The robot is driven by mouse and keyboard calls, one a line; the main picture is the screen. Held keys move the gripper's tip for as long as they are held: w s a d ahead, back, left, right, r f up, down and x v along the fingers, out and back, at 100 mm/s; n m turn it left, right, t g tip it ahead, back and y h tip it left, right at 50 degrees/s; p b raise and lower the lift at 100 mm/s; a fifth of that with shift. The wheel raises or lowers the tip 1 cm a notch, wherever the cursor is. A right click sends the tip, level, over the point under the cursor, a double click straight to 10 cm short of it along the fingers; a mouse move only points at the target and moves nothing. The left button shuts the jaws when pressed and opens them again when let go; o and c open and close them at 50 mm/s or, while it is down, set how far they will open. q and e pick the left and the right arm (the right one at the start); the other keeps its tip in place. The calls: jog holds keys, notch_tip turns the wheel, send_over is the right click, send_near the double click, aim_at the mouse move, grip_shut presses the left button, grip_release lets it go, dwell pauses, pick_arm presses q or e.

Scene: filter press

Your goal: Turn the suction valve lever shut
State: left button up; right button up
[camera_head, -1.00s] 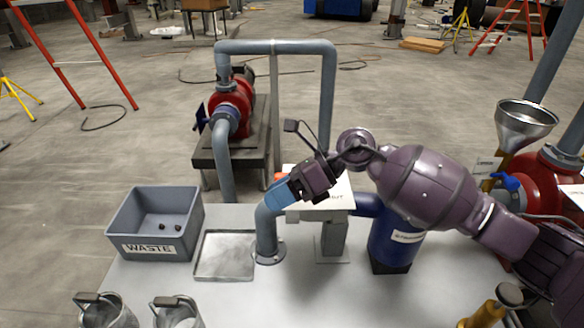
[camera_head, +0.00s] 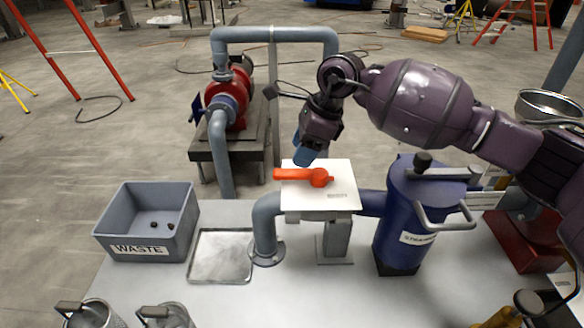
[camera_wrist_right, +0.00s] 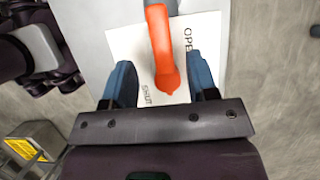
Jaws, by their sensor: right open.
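The orange suction valve lever (camera_head: 297,175) lies across the white plate (camera_head: 345,182) on the valve stand. In the head view its handle points left, just past the plate's edge, and its round hub is near the plate's middle. My right gripper (camera_head: 305,150) is above the plate's far side, behind the lever. In the right wrist view, the lever (camera_wrist_right: 160,45) runs from the top edge down to its hub, which appears between the two blue fingers of the gripper (camera_wrist_right: 162,80). The fingers are open, with a gap on either side. Part of the plate's lettering shows, reading OPE and SHUT.
A blue vessel (camera_head: 402,225) with a clamp handle stands right of the plate. A grey pipe (camera_head: 265,220) rises left of it. A grey waste bin (camera_head: 122,225) and a shallow tray (camera_head: 222,238) are further left. A red pump (camera_head: 228,97) stands behind.

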aim_at(291, 171)
jog(key=x, duration=0.5)
jog(key=shift+a+f+b, duration=0.15)
jog(key=shift+f+b, duration=0.2)
jog(key=shift+b, duration=0.05)
grip_shut()
